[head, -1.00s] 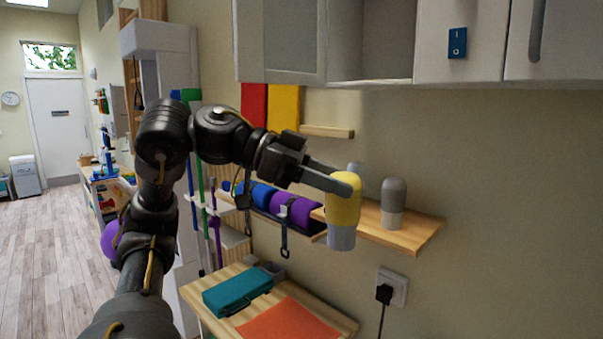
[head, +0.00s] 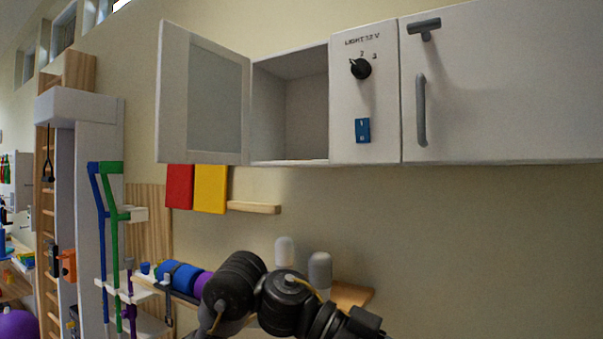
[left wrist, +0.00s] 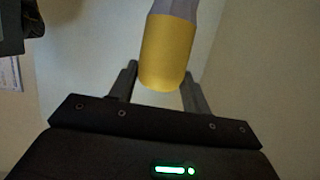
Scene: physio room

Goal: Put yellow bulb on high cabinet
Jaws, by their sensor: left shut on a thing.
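The yellow bulb (left wrist: 168,52), with a grey base, is between the fingers of my left gripper (left wrist: 160,78) in the left wrist view. The gripper is shut on it. In the head view only my left arm shows at the bottom; its gripper and the yellow bulb are out of frame. The high cabinet (head: 345,105) hangs on the wall above. Its glazed left door (head: 213,95) stands open, and the compartment (head: 290,110) behind it looks empty. My right gripper is not in view.
A wooden wall shelf (head: 352,294) below holds a pale bulb (head: 285,250) and a grey bulb (head: 320,270), partly behind my arm. The cabinet has a dial (head: 360,68), a blue switch (head: 362,130) and a closed right door (head: 500,90). Crutches (head: 117,215) stand at left.

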